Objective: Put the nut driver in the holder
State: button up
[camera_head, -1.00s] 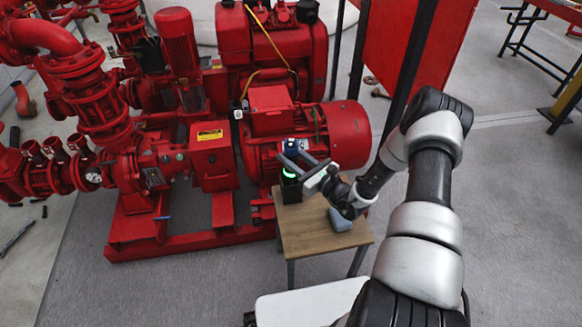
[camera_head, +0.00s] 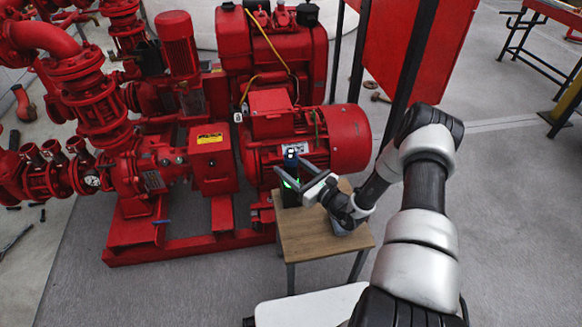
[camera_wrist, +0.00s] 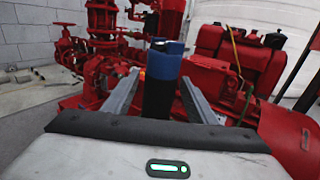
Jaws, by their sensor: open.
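The nut driver (camera_wrist: 164,65) has a blue and black handle. In the wrist view it stands about upright between the two fingers of my gripper (camera_wrist: 160,84), with space visible at its sides. A green glow shows near the holder's top. My gripper is open around the tool. The tool's lower end is hidden, so I cannot tell how deep it sits.
A grey-blue object (camera_head: 338,229) lies on the table, partly hidden by my wrist. The red pump motor (camera_head: 345,140) stands close behind the table. A white surface (camera_head: 305,306) is in front. The table's front part is bare.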

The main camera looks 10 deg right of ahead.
jog(key=shift+r, duration=0.25)
jog(key=p+v, duration=0.1)
jog(key=v, duration=1.1)
jog(key=shift+p, duration=0.4)
jog(key=shift+a, duration=0.1)
